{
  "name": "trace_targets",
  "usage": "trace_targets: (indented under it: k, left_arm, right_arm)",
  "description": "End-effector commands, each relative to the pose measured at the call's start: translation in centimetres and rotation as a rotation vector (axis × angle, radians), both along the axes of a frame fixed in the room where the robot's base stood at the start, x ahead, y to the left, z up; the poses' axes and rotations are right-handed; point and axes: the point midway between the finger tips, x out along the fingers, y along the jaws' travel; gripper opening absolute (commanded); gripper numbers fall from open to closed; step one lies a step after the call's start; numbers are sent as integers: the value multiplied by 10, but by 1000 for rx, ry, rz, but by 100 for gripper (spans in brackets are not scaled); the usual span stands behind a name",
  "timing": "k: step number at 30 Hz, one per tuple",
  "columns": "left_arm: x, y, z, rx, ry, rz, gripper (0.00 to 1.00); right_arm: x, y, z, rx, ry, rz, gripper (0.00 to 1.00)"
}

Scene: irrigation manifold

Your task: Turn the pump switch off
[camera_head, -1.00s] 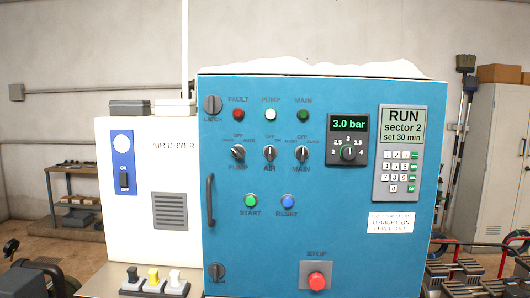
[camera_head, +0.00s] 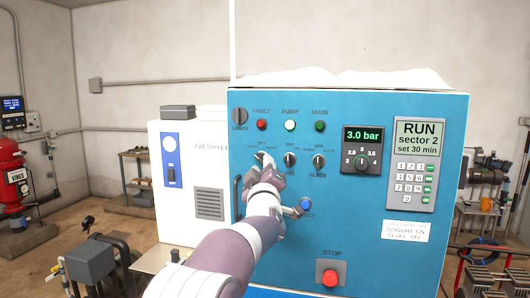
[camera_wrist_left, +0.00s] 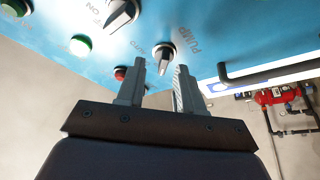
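In the left wrist view, the gripper (camera_wrist_left: 160,78) is open, with two separate grey fingers. The pump switch (camera_wrist_left: 165,54) shows in the gap by the fingertips, next to the PUMP label. I cannot tell whether a finger touches it. Its exact setting is hard to read. My right gripper is not in view.
The AIR knob (camera_head: 289,159) and MAIN knob (camera_head: 318,161) are close on the right. The door handle (camera_head: 238,197) stands out at lower left. The white pump lamp (camera_head: 290,125) looks lit. The red STOP button (camera_head: 330,278) is lower right. The white air dryer (camera_head: 190,230) stands left.

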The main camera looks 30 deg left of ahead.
Motion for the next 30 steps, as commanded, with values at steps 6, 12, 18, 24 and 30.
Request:
trace_targets:
  k: [6,12,18,24,30]
  left_arm:
    - [19,11,7,-1,1,1,36]
    - [21,12,5,-1,1,0,36]
    - [21,12,5,1,1,0,7]
    - [21,12,6,1,0,0,0]
    - [20,12,4,30,6,0,0]
  right_arm:
    - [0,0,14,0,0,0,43]
    - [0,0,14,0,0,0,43]
    - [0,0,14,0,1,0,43]
    - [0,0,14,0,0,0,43]
    - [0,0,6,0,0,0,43]
